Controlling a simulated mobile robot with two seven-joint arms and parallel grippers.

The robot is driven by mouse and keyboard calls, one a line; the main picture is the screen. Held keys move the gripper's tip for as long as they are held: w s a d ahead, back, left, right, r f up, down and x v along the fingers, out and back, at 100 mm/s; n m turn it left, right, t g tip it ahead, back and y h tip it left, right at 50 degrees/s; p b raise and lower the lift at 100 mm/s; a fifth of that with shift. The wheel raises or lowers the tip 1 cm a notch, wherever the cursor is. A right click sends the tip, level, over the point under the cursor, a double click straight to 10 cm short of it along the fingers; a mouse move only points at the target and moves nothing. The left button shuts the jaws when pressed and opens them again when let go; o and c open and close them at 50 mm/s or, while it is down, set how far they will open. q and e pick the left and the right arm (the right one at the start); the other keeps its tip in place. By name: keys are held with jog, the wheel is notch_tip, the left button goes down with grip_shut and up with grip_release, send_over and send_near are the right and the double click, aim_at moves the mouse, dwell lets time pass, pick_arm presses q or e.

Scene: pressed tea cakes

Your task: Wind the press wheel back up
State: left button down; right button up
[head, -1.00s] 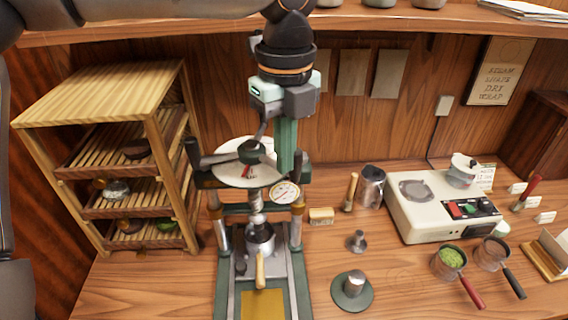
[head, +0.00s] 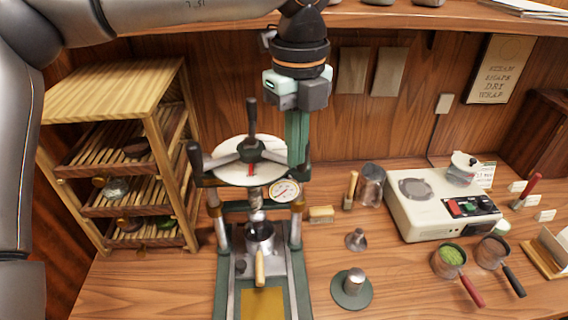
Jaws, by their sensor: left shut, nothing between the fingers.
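The press (head: 222,270) stands at the centre left of the bench in the head view. Its hand wheel has a dark hub (head: 250,149) and spokes with dark grips. One grip stands at the far side (head: 252,112) and another at the left (head: 194,157). A pale disc with a red mark (head: 236,176) lies under the spokes. A metal cup with a wooden handle (head: 260,268) sits below the screw (head: 255,198). My left gripper (head: 301,164) points down beside the wheel's right edge, shut and empty. Whether it touches a spoke is unclear. My right gripper is out of view.
A slatted wooden rack (head: 150,130) stands to the left. A round pressure gauge (head: 285,190) is on the press's right side. A cream hot plate (head: 410,218), a metal jug (head: 371,185) and handled pans (head: 450,262) stand to the right. A shelf (head: 420,22) runs above.

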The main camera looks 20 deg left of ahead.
pick_arm(q)
notch_tip(320, 180, up, 7)
jog(key=s, duration=0.1)
jog(key=shift+s+a+r, duration=0.15)
jog(key=shift+s+r, duration=0.05)
jog(key=shift+s, duration=0.05)
dwell(0.7)
dwell(0.5)
